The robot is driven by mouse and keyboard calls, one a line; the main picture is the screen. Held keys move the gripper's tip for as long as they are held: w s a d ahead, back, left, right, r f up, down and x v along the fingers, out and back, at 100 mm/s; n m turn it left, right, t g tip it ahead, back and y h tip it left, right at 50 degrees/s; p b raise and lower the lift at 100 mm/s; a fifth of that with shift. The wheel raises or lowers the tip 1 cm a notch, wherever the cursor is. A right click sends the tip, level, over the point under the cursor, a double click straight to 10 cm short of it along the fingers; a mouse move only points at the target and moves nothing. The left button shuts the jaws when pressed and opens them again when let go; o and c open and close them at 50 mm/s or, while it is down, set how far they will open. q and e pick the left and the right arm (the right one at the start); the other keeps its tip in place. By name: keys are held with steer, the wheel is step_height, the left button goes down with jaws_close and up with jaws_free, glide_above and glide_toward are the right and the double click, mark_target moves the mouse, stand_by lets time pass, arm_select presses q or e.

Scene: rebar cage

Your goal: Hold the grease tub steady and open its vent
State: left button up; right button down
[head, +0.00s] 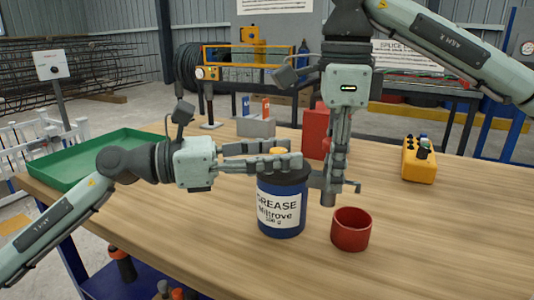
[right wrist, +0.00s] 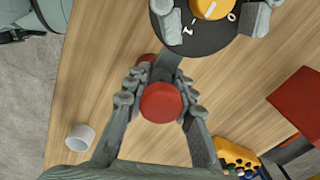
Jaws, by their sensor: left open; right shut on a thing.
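The blue grease tub (head: 281,208) stands upright on the table, with a white label and a dark lid. A yellow dial (right wrist: 210,8) sits on the lid, with a white line on it and marks 1 and 0 beside it. My left gripper (head: 290,157) is open over the lid, one finger on each side of the dial; contact is unclear. My right gripper (head: 335,178) points down just right of the tub. In the right wrist view it is shut on a red round knob (right wrist: 160,102). A grey arm (right wrist: 168,66) runs from the knob toward the tub.
A red cup (head: 351,230) stands front right of the tub. A red box (head: 315,131) stands behind, a yellow box (head: 419,160) at right and a green tray (head: 92,155) at left.

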arm_select(q)
steer(key=v, duration=1.2)
arm_select(e)
steer(key=c, duration=1.2)
jaws_free()
